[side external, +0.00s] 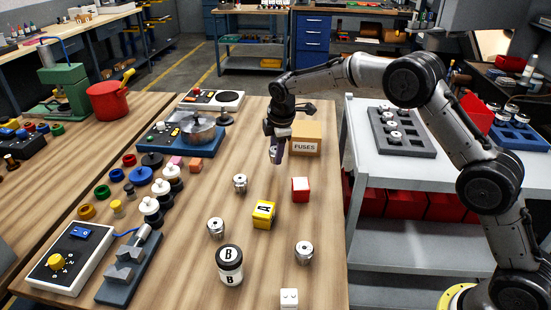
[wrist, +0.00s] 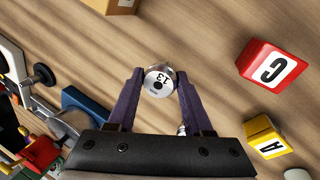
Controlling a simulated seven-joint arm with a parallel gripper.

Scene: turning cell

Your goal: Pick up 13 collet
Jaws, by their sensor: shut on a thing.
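The 13 collet (wrist: 158,82) is a short silver metal piece with "13" on its end face. In the wrist view it sits between the purple fingertips of my gripper (wrist: 160,76). My gripper (side external: 277,154) is shut on it and points down above the wooden bench (side external: 330,240), near the fuses box. In the side view the fingers mostly hide the collet. Three other silver collets stand on the bench: one nearer the camera below my gripper (side external: 240,183), one further left (side external: 216,228) and one to the right (side external: 304,252). Their numbers are not readable.
A FUSES box (side external: 305,139) stands just behind my gripper. A grey rack (side external: 402,143) with several collets lies on the white cart (side external: 375,175).

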